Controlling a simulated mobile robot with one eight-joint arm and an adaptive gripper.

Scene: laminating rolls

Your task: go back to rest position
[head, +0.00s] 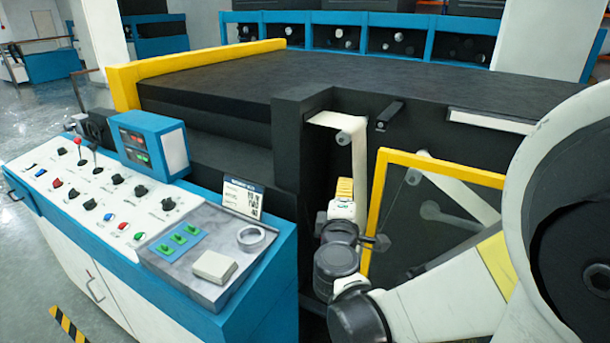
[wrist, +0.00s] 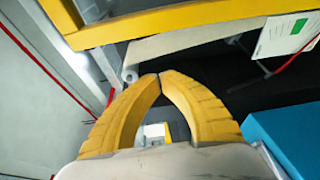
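My gripper (head: 345,181) shows in the head view in front of the dark machine's opening, left of the yellow-framed guard (head: 378,200). My arm comes in from the lower right. In the wrist view the two curved yellow fingers of my gripper (wrist: 160,76) meet at their tips, with nothing held at the tips. Through the gap between the fingers a small white and yellow thing (wrist: 154,131) shows, too small to name. A white web (head: 358,165) hangs over a roller (head: 345,137) just behind my gripper in the head view.
A blue control console (head: 235,305) with knobs, buttons, a tape-like ring (head: 251,237) and a sign card (head: 243,197) stands left of my gripper. The dark machine top (head: 230,78) has a yellow rail (head: 190,63). Open floor (head: 25,250) lies at far left.

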